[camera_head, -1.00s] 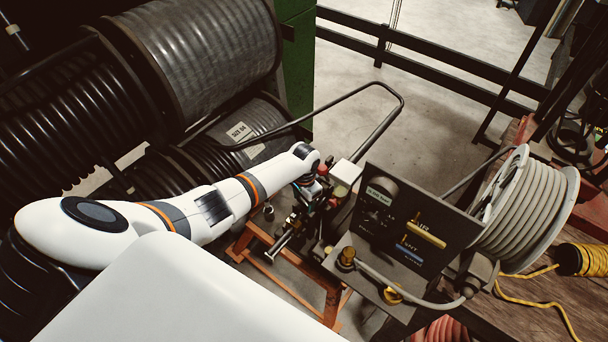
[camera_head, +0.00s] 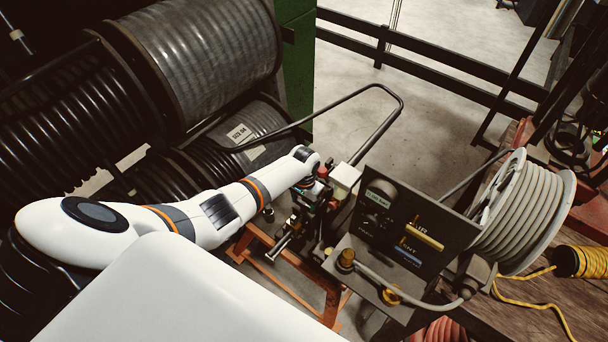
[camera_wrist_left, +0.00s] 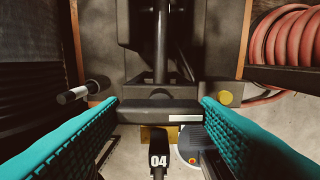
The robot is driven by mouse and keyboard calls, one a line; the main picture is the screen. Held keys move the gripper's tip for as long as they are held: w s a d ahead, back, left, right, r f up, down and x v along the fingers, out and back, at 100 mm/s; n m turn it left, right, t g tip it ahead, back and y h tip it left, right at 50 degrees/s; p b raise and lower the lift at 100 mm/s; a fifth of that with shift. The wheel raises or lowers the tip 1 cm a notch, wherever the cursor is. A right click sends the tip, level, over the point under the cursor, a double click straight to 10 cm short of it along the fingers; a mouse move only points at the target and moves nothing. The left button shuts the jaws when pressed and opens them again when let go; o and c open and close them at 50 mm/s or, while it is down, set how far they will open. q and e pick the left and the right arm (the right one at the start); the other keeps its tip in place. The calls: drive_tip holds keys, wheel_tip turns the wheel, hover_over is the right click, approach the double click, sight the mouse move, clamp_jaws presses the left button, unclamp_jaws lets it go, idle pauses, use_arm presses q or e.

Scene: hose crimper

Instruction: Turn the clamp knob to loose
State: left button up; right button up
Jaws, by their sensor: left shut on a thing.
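The clamp knob appears to be the dark bar with a small white stripe (camera_wrist_left: 158,116) in the left wrist view. My left gripper (camera_wrist_left: 160,106) has a teal-padded finger at each end of this bar and is shut on it. In the head view my left gripper (camera_head: 302,203) is small, at the end of the white arm over the crimper, and the knob cannot be made out there. A dark tab marked 04 (camera_wrist_left: 158,161) shows below the bar in the wrist view. My right gripper is not in view.
A dark control panel (camera_head: 400,232) with a yellow and a blue handle stands right of the gripper. A brass fitting (camera_head: 346,258) sits on the ledge before it. Large hose reels (camera_head: 195,55) fill the left, and a pale hose reel (camera_head: 525,210) stands at right.

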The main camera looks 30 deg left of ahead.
sight(303, 204)
use_arm(q)
drive_tip(key=o, duration=1)
drive_tip(key=shift+r, duration=0.1)
drive_tip(key=shift+r, duration=0.6)
wheel_tip(303, 204, up, 11)
drive_tip(key=shift+f+b, duration=0.1)
drive_tip(key=shift+b, duration=1)
drive_tip(key=shift+s+f, duration=0.1)
